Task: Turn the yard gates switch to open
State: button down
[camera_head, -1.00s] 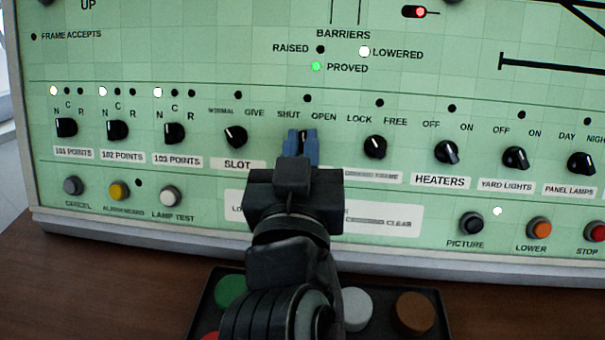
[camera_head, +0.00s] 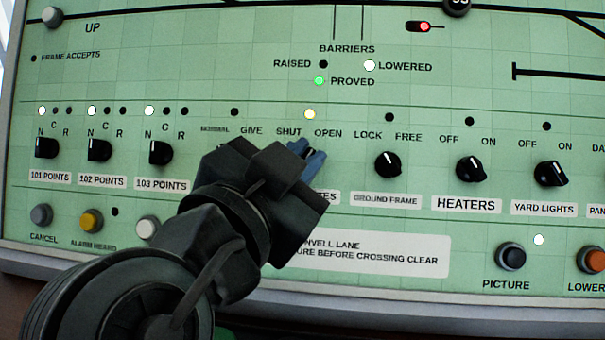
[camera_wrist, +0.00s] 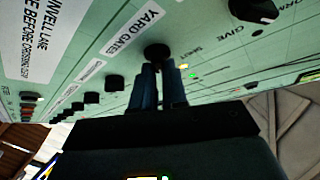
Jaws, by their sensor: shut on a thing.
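The lamp (camera_head: 310,114) above the switch is lit yellow.
The ground frame knob (camera_head: 388,164) is close on the right, with the heaters knob (camera_head: 471,169) beyond. The 103 points knob (camera_head: 161,153) is on the left. My arm covers the slot knob in the head view. Push buttons line the panel's lower edge.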

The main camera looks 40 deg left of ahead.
jog(key=shift+m, duration=0.3)
jog(key=c, duration=1.2)
grip_release()
jog(key=shift+o, duration=0.2)
jog(key=shift+s, duration=0.1)
jog(key=v, duration=0.7)
jog(key=shift+s+p, duration=0.3)
jog(key=shift+p, duration=0.05)
